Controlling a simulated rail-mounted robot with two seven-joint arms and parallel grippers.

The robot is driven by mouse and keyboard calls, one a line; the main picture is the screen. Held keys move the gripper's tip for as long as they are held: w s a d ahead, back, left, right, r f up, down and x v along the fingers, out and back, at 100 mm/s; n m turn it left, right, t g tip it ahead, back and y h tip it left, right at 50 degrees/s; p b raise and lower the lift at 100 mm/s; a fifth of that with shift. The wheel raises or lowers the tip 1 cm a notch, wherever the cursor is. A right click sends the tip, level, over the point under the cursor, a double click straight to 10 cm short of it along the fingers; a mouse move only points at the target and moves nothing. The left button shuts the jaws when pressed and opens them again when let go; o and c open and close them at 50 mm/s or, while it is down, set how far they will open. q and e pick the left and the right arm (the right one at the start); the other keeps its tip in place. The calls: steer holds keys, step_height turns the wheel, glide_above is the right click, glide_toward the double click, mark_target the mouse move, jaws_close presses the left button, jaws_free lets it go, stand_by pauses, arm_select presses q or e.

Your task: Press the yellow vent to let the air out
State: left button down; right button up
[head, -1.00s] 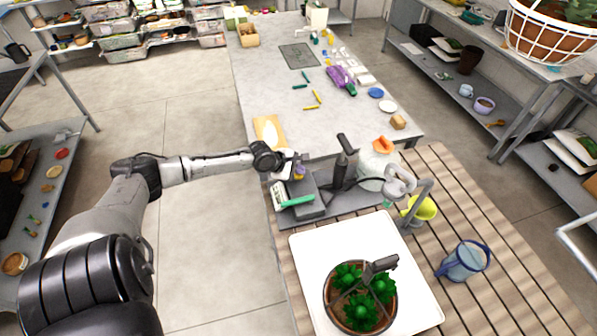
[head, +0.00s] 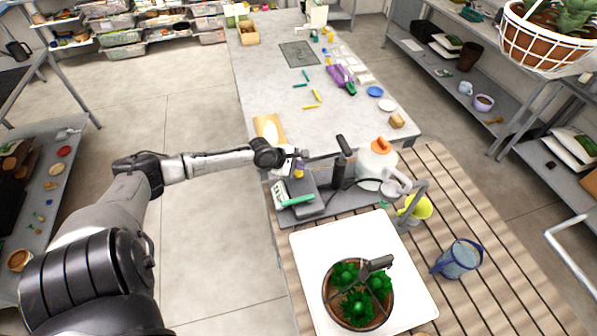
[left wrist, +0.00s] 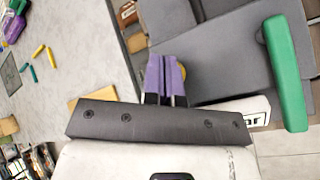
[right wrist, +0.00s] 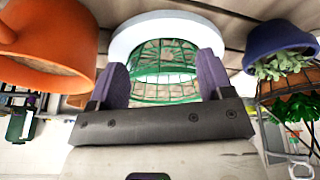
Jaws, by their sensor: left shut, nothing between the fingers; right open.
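The yellow vent (left wrist: 184,72) shows only as a small rounded sliver in the left wrist view, mostly hidden behind my left fingertips. It sits at the grey machine (left wrist: 220,65), which has a green handle (left wrist: 286,75). In the head view this machine (head: 310,208) stands at the near end of the grey worktable. My left gripper (left wrist: 167,75) has its purple fingers shut together and empty, right over the vent; I cannot tell whether they touch it. My right gripper (right wrist: 162,80) is open and empty in the right wrist view, away from the machine.
A dark upright lever (head: 342,160) and a white jug with an orange top (head: 376,165) stand right of the machine. A white tray (head: 310,255) with a potted plant, a yellow-green cup (head: 416,207) and a blue watering can (head: 458,259) are on the slatted table.

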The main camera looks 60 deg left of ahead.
mark_target(298, 173)
arm_select(q)
steer(key=shift+r+p, duration=2.55)
steer(key=shift+p, duration=0.55)
steer(key=shift+f, duration=0.1)
